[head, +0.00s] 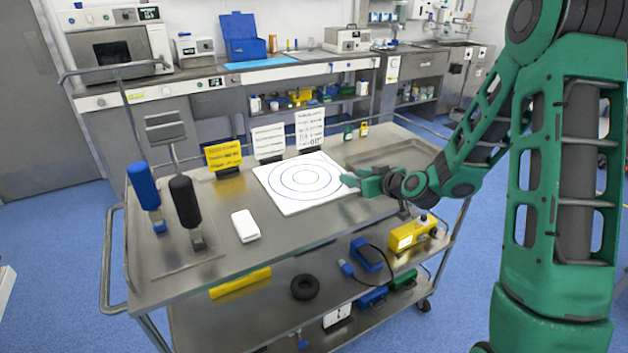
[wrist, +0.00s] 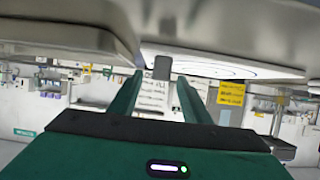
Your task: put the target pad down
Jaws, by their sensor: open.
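In the wrist view, which looks upside down, the pad (wrist: 215,62) shows edge-on above the fingers. My gripper (wrist: 160,78) is open there, with a gap between the fingers and nothing seen held. I cannot tell whether a fingertip touches the pad.
A yellow card (head: 223,155) and two white cards (head: 268,141) stand behind the pad. Left are a white box (head: 245,226), a black-handled tool (head: 183,200) and a blue-handled one (head: 143,186). Two small bottles (head: 348,132) stand behind right.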

